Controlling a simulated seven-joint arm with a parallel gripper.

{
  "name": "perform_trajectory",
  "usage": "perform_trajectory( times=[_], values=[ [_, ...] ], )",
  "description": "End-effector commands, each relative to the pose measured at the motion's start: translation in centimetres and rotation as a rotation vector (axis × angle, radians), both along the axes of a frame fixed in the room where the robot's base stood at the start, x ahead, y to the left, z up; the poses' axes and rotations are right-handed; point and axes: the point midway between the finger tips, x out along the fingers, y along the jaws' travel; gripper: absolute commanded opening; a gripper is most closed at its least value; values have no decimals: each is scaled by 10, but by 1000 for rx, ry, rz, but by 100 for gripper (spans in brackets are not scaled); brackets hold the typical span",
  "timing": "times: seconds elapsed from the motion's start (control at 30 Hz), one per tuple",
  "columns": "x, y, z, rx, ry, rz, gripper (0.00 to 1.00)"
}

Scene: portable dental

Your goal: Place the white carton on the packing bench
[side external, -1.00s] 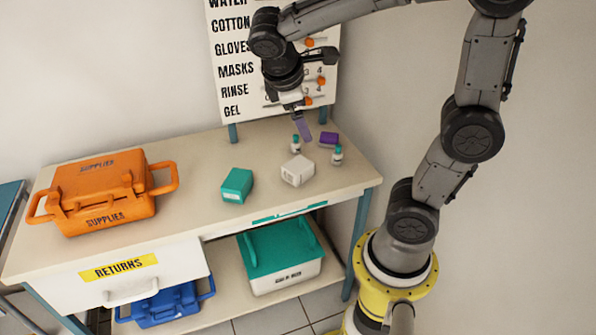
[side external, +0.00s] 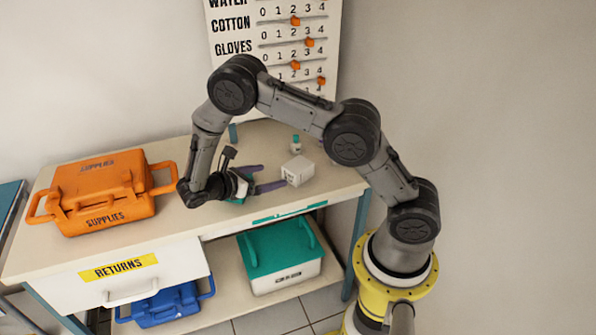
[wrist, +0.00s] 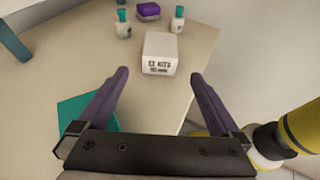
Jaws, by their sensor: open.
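The white carton (side external: 298,171) stands upright on the right part of the bench top (side external: 170,226). In the wrist view the carton (wrist: 160,54) shows dark print on its near face and lies just ahead of the fingertips, centred between them. My gripper (side external: 274,176) is low over the bench to the left of the carton, its purple fingers pointing right toward it. The gripper (wrist: 160,76) is open, with nothing between the fingers. In the side view my wrist hides most of the teal box, which shows at the lower left of the wrist view (wrist: 82,112).
Teal-capped vials (wrist: 123,24) (wrist: 178,19) and a purple box (wrist: 148,10) stand beyond the carton. An orange supplies case (side external: 103,192) is on the bench's left. A teal-lidded bin (side external: 280,262) and blue case (side external: 165,304) sit on the shelf below.

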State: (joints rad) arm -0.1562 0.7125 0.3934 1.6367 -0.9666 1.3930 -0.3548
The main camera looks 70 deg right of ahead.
Motion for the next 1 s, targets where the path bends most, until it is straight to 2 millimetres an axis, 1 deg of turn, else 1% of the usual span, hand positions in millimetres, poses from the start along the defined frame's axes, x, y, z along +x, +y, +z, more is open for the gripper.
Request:
perform_trajectory(
  times=[0.2,0.33,0.4,0.67,0.9,1.0],
  values=[
    [-14,-35,-15,0,1,-5,100],
    [-21,-54,-23,2,1,-5,100],
    [-23,-61,-26,1,0,-4,100],
    [-29,-77,-33,2,0,-4,100],
    [-40,-106,-46,2,-1,-4,100],
    [-41,-112,-48,2,-1,-2,100]
  ],
)
